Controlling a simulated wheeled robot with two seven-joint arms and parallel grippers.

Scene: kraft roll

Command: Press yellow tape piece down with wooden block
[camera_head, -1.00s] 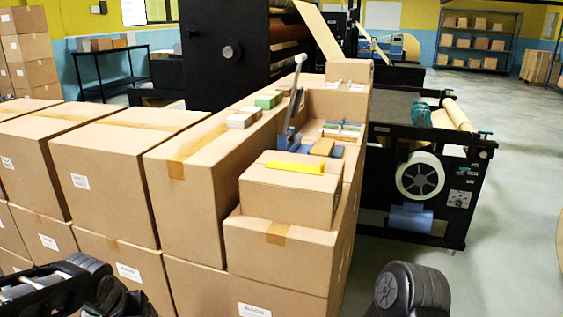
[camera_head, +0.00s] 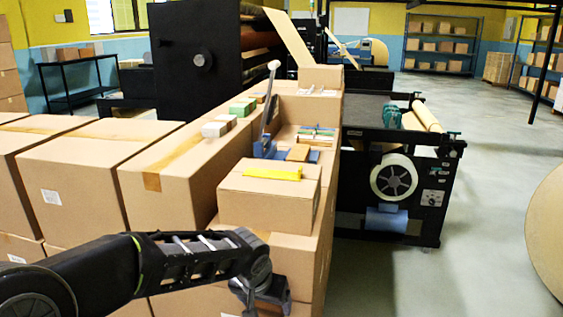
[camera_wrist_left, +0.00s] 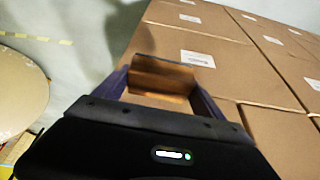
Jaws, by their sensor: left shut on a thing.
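The yellow tape piece (camera_head: 272,173) lies across the top of a small carton (camera_head: 262,199) in the head view; its ends look slightly uneven. My left arm comes in from the left, and its gripper (camera_head: 268,297) hangs low in front of the stacked cartons, below and nearer than the tape. In the left wrist view my left gripper (camera_wrist_left: 162,92) is shut on a brown wooden block (camera_wrist_left: 160,78), held between its two fingers. The block is not clear in the head view. The tape is not seen in the wrist view. My right gripper is not in view.
Behind the tape carton, a blue tray (camera_head: 313,156) holds a tan block (camera_head: 298,152), with a grey lever (camera_head: 268,105) beside it. Small boxes (camera_head: 240,108) stand on the cartons. A black machine (camera_head: 400,185) stands at right, with free floor beyond.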

